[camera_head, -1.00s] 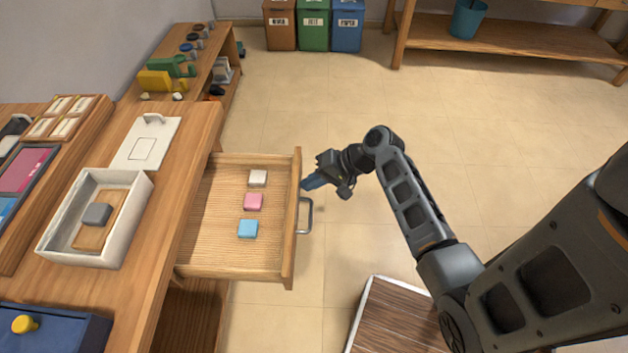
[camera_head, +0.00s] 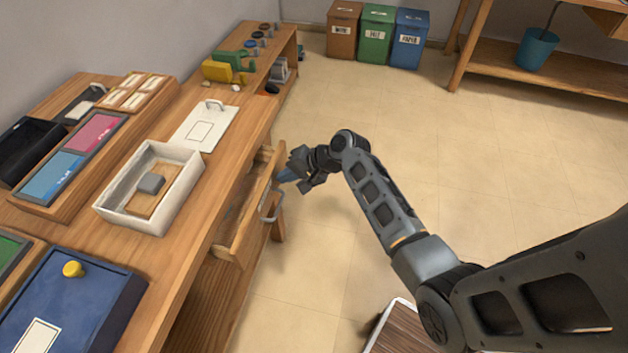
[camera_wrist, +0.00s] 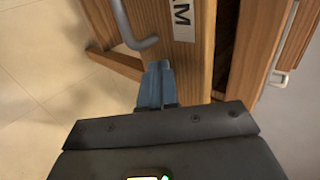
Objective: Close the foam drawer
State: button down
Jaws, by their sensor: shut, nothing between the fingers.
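The handle also shows in the head view (camera_head: 272,207). My gripper (camera_head: 285,176) has blue fingertips, shut and empty, at the drawer front beyond the handle. In the wrist view the fingertips (camera_wrist: 157,75) meet the front's edge beside the handle; contact looks likely. The inside of the drawer is mostly hidden.
The wooden table (camera_head: 185,250) carries a white box (camera_head: 118,215) with a grey block, a white lid panel (camera_head: 190,138) and a blue box (camera_head: 60,305). A brown-topped piece (camera_head: 400,335) stands on the floor at the bottom.

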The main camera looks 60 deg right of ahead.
jog(key=w, duration=0.1)
jog(key=w+a, duration=0.1)
jog(key=w, duration=0.1)
jog(key=w+a, duration=0.1)
jog(key=w, duration=0.1)
jog(key=shift+w+b, duration=0.25)
jog(key=shift+b, duration=0.05)
jog(key=shift+w+a+r, duration=0.1)
jog(key=shift+w+a, duration=0.05)
jog(key=shift+w, duration=0.1)
jog(key=shift+w, duration=0.1)
